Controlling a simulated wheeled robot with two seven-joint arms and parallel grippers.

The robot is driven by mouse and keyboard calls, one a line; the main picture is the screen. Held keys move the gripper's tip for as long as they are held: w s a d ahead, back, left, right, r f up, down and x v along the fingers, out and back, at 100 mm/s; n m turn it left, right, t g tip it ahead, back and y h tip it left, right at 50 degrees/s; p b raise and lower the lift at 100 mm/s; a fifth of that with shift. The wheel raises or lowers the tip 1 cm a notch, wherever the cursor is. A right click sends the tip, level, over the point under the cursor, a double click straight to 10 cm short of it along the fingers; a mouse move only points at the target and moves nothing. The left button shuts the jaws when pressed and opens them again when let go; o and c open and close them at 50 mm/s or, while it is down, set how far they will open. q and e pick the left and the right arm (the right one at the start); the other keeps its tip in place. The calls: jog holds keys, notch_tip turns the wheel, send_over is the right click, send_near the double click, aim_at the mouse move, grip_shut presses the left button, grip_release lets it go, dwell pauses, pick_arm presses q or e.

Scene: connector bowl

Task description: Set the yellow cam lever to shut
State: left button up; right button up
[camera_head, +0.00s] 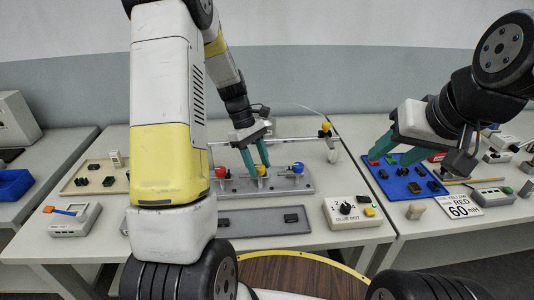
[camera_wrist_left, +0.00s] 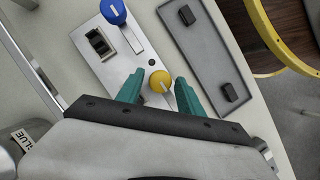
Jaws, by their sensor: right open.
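The yellow cam lever shows as a round yellow knob (camera_head: 262,170) in the middle of a grey fixture plate (camera_head: 240,188), between a red knob (camera_head: 221,172) and a blue knob (camera_head: 298,168). In the left wrist view the yellow knob (camera_wrist_left: 159,81) lies between the two teal fingers of my left gripper (camera_wrist_left: 160,80), with a gap on each side. My left gripper (camera_head: 256,168) is open and low over the plate. The lever's arm is mostly hidden beneath the knob. My right gripper (camera_head: 391,159) is open above the blue tray (camera_head: 400,192), away from the fixture.
A grey tray (camera_head: 250,229) with a black part lies in front of the plate. A box with a black dial (camera_head: 349,210) stands right of it. A beige tray (camera_head: 80,180) and a box with an orange-and-blue lever (camera_head: 75,221) are at left. A thin rod runs behind the plate.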

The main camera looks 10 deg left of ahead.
pick_arm(q)
grip_shut()
jog(key=shift+m, duration=0.3)
jog(key=m+g+y, duration=0.1)
jog(key=m, duration=0.2)
jog(key=shift+w+d+m, duration=0.1)
jog(key=shift+w+m, duration=0.05)
jog(key=shift+m, duration=0.15)
jog(key=m, duration=0.2)
jog(key=m+g+y, duration=0.1)
jog(key=m, duration=0.1)
jog(key=shift+d+y, duration=0.1)
jog(key=shift+y, duration=0.2)
jog(key=m+y, duration=0.1)
jog(key=m, duration=0.4)
jog(key=shift+d+r+y, duration=0.1)
jog(key=shift+y, duration=0.3)
jog(key=m, duration=0.2)
jog(key=m+y, duration=0.1)
jog(key=m, duration=0.1)
jog(key=shift+d+m+y, duration=0.1)
jog(key=shift+m+y, duration=0.2)
jog(key=shift+o, duration=1.5)
grip_release()
